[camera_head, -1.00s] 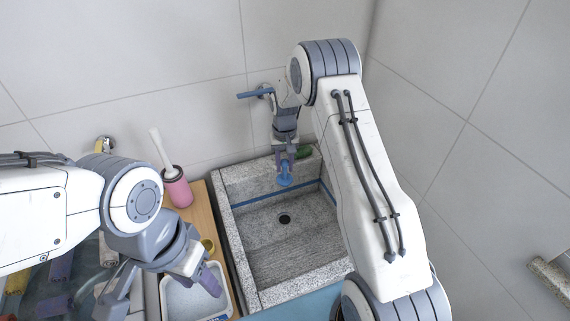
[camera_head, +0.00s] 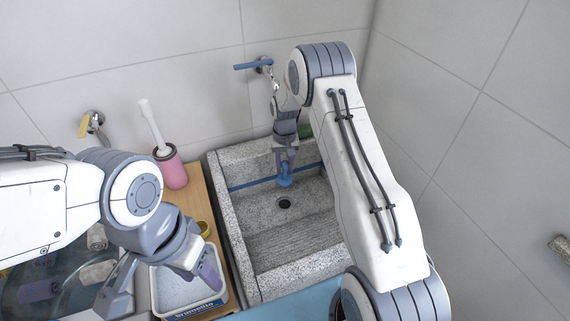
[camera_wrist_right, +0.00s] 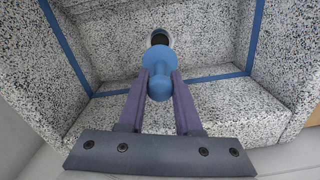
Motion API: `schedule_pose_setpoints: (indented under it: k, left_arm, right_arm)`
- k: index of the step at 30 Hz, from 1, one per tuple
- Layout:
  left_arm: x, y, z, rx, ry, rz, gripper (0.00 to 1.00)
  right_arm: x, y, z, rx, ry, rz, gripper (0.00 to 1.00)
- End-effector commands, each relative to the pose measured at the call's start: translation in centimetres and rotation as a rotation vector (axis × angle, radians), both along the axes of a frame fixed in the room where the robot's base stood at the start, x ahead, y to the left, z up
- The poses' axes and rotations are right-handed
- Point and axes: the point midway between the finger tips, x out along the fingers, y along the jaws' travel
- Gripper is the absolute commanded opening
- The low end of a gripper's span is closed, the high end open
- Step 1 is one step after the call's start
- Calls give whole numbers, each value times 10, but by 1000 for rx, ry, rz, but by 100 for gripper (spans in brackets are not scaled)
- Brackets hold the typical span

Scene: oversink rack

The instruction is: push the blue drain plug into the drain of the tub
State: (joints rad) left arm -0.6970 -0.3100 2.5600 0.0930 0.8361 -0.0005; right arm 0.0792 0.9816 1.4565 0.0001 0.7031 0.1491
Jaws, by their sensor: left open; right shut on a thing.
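The blue drain plug (camera_head: 285,181) is held in my right gripper (camera_head: 284,165), above the tub and just behind the drain in the head view. In the right wrist view the plug (camera_wrist_right: 158,72) sits between the two purple fingers (camera_wrist_right: 159,88), which are shut on its knob. The drain (camera_head: 283,203) is a dark hole in the floor of the speckled stone tub (camera_head: 240,251). The drain (camera_wrist_right: 160,38) shows just beyond the plug in the right wrist view, partly covered by it. My left gripper (camera_head: 165,291) is open and empty, over the white tray left of the tub.
A white tray (camera_head: 183,312) lies on the wooden board (camera_head: 197,190) left of the tub. A pink brush holder (camera_head: 172,170) stands at the back. A blue-handled tap (camera_head: 253,65) is on the wall. A blue band runs around the tub's inside.

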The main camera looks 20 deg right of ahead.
Motion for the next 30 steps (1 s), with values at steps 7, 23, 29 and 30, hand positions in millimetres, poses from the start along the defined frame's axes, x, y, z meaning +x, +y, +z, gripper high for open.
schedule_pose_setpoints:
  k: [7, 23, 29, 30]
  left_arm:
    - [0, 0, -21, 0, 0, 0, 50]
    - [0, 0, -57, 0, 0, 0, 50]
    - [0, 0, -69, 0, 0, 0, 50]
    - [0, 0, -71, 0, 0, 0, 50]
  right_arm:
    - [0, 0, -29, 0, -1, 0, 0]
    - [0, 0, -82, 0, 0, 0, 0]
    - [0, 0, -101, 0, -1, 0, 0]
    - [0, 0, -104, 0, -1, 0, 0]
